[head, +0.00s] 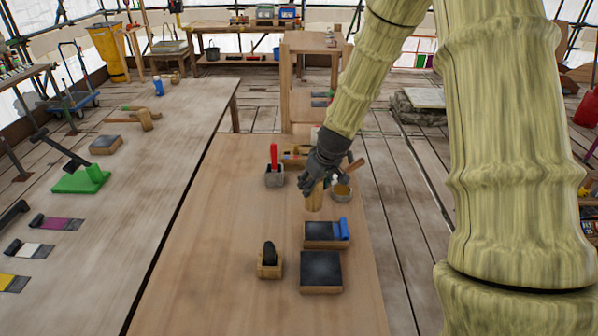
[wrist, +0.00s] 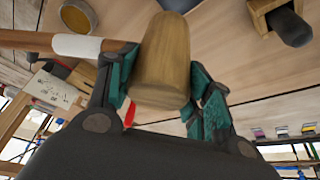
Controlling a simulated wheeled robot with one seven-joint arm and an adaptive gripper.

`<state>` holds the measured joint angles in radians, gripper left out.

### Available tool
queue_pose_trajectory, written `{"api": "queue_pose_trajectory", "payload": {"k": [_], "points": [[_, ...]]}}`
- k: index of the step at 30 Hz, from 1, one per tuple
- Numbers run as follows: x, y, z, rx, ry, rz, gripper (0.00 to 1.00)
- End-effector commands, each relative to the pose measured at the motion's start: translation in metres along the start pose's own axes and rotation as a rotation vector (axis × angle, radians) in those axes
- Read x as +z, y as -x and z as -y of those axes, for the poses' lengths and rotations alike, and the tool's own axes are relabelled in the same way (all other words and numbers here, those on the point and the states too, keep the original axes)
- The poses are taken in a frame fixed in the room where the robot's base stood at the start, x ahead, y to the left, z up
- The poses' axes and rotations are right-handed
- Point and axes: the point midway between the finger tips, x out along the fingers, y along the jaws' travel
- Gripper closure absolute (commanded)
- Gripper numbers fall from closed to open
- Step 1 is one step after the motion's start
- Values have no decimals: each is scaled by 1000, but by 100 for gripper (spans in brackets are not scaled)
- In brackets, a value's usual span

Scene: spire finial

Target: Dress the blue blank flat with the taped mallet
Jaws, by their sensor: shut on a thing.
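My gripper (head: 322,178) is shut on the taped mallet (head: 314,199), which is held above the table. In the wrist view the mallet's pale wooden head (wrist: 162,60) sits between the fingers. Its brown handle with a white tape band (wrist: 77,46) runs out to the left. The blue blank (head: 342,229) lies at the right end of a dark-topped wooden block (head: 318,243), nearer the camera than the mallet and apart from it. Its exact shape is too small to tell. The blank is not visible in the wrist view.
A second dark-topped block (head: 321,272) stands in front. A wooden holder with a black rounded tool (head: 269,261) is to its left. The table's left part is clear.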

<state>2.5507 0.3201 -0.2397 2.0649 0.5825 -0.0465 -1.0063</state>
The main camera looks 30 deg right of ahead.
Motion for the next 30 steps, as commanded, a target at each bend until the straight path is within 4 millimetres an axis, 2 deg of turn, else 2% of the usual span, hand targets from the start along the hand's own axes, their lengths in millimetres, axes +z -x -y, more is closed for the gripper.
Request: {"api": "queue_pose_trajectory", "payload": {"k": [8,15,21,30], "points": [[5,-4,5,-4,6,-7,78],[6,-34,5,-3,5,4,78],[11,-51,4,-2,3,6,78],[13,-53,2,-1,2,6,78]]}}
